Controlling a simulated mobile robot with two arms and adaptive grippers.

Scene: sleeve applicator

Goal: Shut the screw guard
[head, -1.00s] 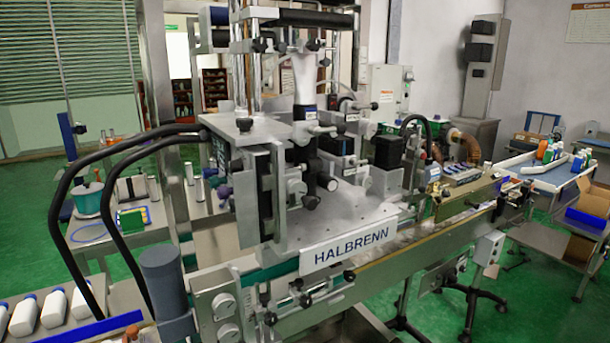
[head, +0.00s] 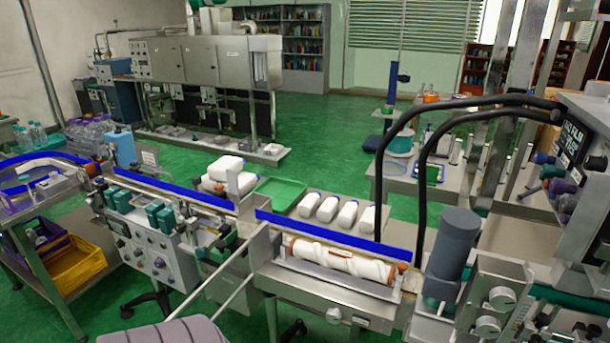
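A white feed screw (head: 345,260) with orange ends lies level in a metal trough on the conveyor, left of a dark grey cylinder (head: 452,250). The screw's top and front look uncovered. I cannot make out a guard over it. A pale upright panel (head: 260,247) stands at the screw's left end; I cannot tell whether it belongs to the guard. Neither of my grippers is in view.
A blue rail (head: 335,235) runs behind the screw, with several white bottles (head: 328,208) beyond it. Black hoses (head: 420,180) arch over the right side. A control panel (head: 150,255) fronts the left conveyor. A striped grey surface (head: 165,333) shows at the bottom left.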

